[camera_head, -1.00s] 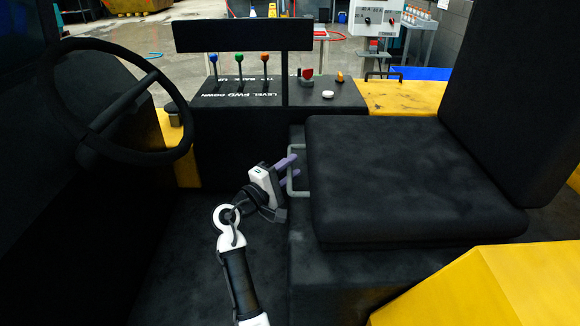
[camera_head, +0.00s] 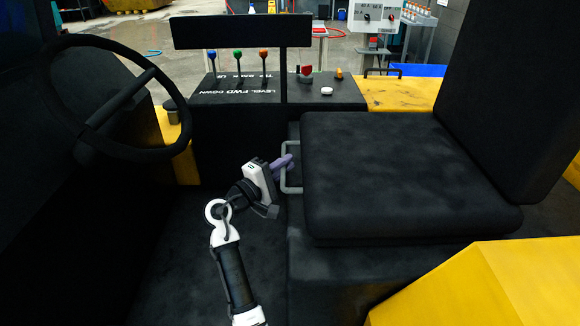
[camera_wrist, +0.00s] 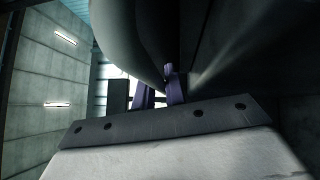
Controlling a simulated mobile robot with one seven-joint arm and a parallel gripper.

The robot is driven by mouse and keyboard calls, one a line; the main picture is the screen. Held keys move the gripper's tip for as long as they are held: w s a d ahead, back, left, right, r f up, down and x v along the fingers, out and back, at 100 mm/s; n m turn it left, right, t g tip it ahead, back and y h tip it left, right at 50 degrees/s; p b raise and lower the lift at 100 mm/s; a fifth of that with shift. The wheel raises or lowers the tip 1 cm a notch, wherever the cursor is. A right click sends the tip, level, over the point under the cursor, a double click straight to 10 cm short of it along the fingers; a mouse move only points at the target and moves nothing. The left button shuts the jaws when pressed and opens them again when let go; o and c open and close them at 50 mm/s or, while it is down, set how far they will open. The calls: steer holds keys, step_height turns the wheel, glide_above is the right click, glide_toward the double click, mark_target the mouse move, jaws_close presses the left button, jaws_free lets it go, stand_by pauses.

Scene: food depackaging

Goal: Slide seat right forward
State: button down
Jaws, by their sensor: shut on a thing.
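The black seat (camera_head: 400,170) with its tall backrest (camera_head: 510,90) fills the right of the head view. A grey bar handle (camera_head: 284,170) sticks out from the cushion's front edge, on its left side. My gripper (camera_head: 287,161) has its purple fingers shut on the upper part of this handle. In the wrist view, the purple fingers (camera_wrist: 160,88) are close together under a dark curved surface. The handle between them cannot be made out there.
A black steering wheel (camera_head: 120,100) stands at the left. A console (camera_head: 240,92) with blue, green and orange levers and a red button is behind my gripper. A yellow block (camera_head: 490,285) is at the lower right. The dark floor left of the seat is clear.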

steer(key=a+b, duration=0.1)
steer(key=a, duration=1)
steer(key=shift+a, duration=0.25)
steer(key=c, duration=1.5)
jaws_free()
steer(key=shift+a, duration=0.15)
steer(key=shift+o, duration=0.2)
steer(key=shift+s, duration=0.1)
steer(key=b+v, duration=0.3)
steer(key=v, duration=1)
steer(key=shift+s, duration=0.35)
steer(key=shift+a, duration=0.1)
